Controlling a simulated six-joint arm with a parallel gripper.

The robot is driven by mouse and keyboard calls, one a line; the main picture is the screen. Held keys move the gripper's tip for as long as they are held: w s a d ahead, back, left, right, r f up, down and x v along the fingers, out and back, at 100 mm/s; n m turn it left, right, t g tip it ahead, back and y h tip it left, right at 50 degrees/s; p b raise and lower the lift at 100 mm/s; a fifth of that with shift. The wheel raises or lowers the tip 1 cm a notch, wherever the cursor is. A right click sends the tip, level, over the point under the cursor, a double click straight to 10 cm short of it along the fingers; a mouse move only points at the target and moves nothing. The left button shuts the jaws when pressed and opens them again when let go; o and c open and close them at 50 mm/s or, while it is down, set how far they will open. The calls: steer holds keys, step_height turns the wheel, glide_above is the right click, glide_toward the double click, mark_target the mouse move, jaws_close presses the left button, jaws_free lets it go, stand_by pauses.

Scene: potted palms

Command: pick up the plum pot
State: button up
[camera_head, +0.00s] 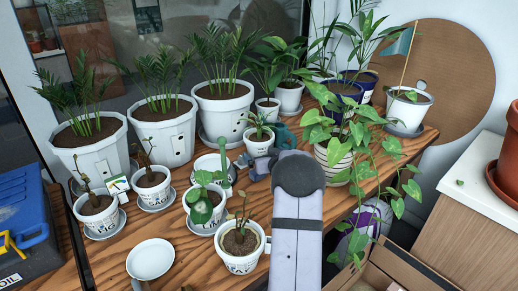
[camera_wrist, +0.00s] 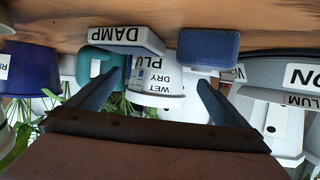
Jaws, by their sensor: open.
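A white pot (camera_wrist: 168,82) with a label reading "PLU", "WET" and "DRY" hangs upside down in the wrist view, between the two blue-grey fingers of my gripper (camera_wrist: 155,100). The fingers are open and apart from each other. I cannot tell how far ahead of them the pot is. It appears to be the small white pot (camera_head: 258,145) with a leafy plant in the head view, left of a teal object. Another white pot (camera_wrist: 285,125) at the right of the wrist view has a partly hidden "LUM" label. My arm hides most of the gripper in the head view.
A teal object (camera_wrist: 98,62), a block marked "DAMP" (camera_wrist: 120,38) and a blue block (camera_wrist: 208,48) lie close to the labelled pot. Several white pots crowd the wooden table (camera_head: 115,255). A trailing plant in a striped pot (camera_head: 333,160) stands right of my arm.

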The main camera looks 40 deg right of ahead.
steer(key=shift+p+x, duration=0.35)
steer(key=shift+x, duration=2.35)
steer(key=shift+d+r, duration=0.15)
steer(key=shift+c, duration=0.7)
steer(key=c, duration=1)
steer(key=shift+r, duration=0.15)
steer(key=shift+c, duration=0.9)
steer(key=shift+r, duration=0.1)
step_height(320, 180, up, 10)
steer(key=p, duration=0.3)
steer(key=shift+p, duration=0.3)
step_height(320, 180, up, 16)
steer(key=p, duration=1.6)
glide_above(263, 151)
steer(key=w, duration=0.2)
steer(key=shift+w+d, duration=0.2)
steer(key=shift+d, duration=0.25)
